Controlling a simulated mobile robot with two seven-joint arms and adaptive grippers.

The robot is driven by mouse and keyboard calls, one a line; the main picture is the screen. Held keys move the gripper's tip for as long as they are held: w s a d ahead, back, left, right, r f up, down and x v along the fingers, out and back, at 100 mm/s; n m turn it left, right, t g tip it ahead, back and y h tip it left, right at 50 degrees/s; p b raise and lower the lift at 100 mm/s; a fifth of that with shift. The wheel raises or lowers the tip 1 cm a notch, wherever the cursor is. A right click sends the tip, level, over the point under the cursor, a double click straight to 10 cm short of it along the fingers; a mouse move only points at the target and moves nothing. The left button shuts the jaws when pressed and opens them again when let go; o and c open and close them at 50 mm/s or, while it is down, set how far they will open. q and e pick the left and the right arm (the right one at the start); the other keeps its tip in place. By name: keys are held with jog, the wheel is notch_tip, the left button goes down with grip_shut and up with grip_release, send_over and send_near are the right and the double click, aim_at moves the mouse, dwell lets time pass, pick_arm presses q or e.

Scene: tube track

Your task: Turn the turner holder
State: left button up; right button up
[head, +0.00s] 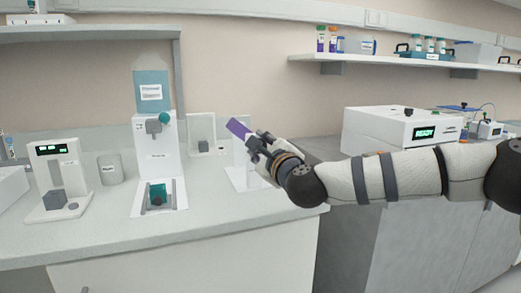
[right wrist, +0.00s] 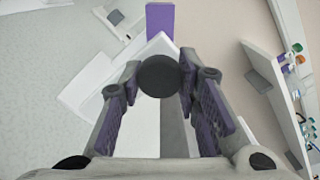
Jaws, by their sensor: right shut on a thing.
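My right gripper (head: 262,146) reaches in from the right, over the front of a white stand (head: 243,180) on the counter. The gripper hides part of this stand. In the right wrist view the two fingers (right wrist: 158,82) are closed in on a dark round piece (right wrist: 158,76). A purple block (head: 238,129) sticks out up and left past the fingertips, tilted; it also shows in the right wrist view (right wrist: 160,22), beyond the dark piece. I cannot tell for sure which of these parts is the turner holder. My left gripper is not in view.
Left of the stand are a white dispenser (head: 157,165) with a blue tank, a grey cup (head: 110,169) and a white device with a green display (head: 70,180). A white machine reading READY (head: 400,128) stands at right, behind my arm. The front counter (head: 200,225) is clear.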

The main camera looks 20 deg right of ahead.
pick_arm(q)
jog(key=shift+s+f+b, duration=0.5)
jog(key=shift+s+f, duration=0.05)
jog(key=shift+f, duration=0.1)
pick_arm(e)
jog(key=shift+a+m, duration=0.1)
jog(key=shift+m, duration=1.2)
pick_arm(q)
jog(key=shift+s+f+g, duration=0.25)
jog(key=shift+g, duration=0.05)
pick_arm(e)
jog(key=shift+r+m, duration=0.1)
jog(key=shift+m, duration=0.6)
jog(key=o, duration=1.2)
jog(key=shift+c, duration=0.2)
jog(key=s, duration=1.2)
jog(key=shift+d, duration=0.2)
